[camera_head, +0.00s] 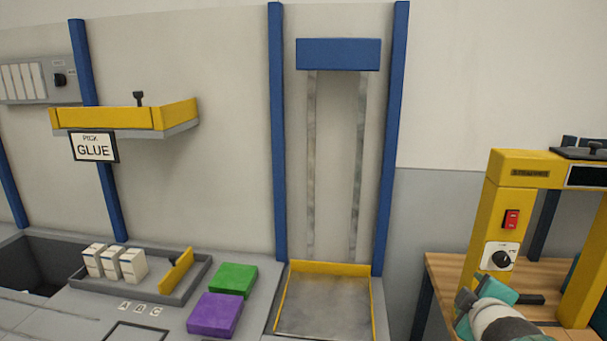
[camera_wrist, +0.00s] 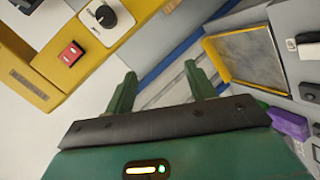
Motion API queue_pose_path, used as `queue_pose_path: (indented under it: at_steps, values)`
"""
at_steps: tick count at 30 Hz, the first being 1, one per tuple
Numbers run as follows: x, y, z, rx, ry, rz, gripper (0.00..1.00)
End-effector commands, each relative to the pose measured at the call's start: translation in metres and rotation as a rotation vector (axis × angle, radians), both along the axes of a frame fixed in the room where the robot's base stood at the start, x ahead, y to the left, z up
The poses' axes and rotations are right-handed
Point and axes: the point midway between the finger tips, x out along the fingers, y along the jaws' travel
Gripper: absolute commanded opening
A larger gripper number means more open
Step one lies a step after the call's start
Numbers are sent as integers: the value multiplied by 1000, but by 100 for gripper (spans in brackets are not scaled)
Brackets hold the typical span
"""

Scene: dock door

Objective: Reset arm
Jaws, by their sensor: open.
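My gripper (camera_wrist: 158,92) shows in the wrist view as two green fingers standing apart, open, with nothing between them. In the head view part of my arm (camera_head: 497,317) shows at the lower right, in front of the yellow strapping machine (camera_head: 487,215). The fingertips cannot be made out clearly there. In the wrist view the yellow machine (camera_wrist: 60,50), with its red switch and black dial, is at the upper left. The metal dock plate (camera_wrist: 243,55) with its yellow edge is at the upper right.
A grey tray (camera_head: 200,276) holds several white boxes (camera_head: 115,262). Green (camera_head: 234,279) and purple (camera_head: 215,314) blocks lie beside the dock plate (camera_head: 325,305). A blue-posted door frame (camera_head: 279,130) stands behind. A yellow shelf (camera_head: 105,118) with a GLUE sign (camera_head: 94,147) hangs at left.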

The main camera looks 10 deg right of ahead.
Motion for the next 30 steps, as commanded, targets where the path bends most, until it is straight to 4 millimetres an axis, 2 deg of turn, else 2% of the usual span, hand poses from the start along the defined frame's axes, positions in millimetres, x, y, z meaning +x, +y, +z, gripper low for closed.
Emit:
queue_pose_path:
  at_steps: [1, 5, 9, 12, 15, 19, 26, 29, 30]
  values:
    - [0, 24, 1, 102, 4, -21, 55]
    - [-12, 83, -6, 388, 58, -107, 55]
    - [-40, 154, -15, 666, 159, -205, 55]
    - [-67, 198, -20, 818, 247, -275, 55]
    - [-90, 228, -24, 911, 321, -331, 55]
    - [-105, 244, -26, 960, 368, -370, 55]
    - [-106, 245, -26, 964, 372, -376, 55]
    - [-106, 244, -26, 963, 371, -376, 36]
    - [-106, 244, -26, 963, 371, -376, 36]
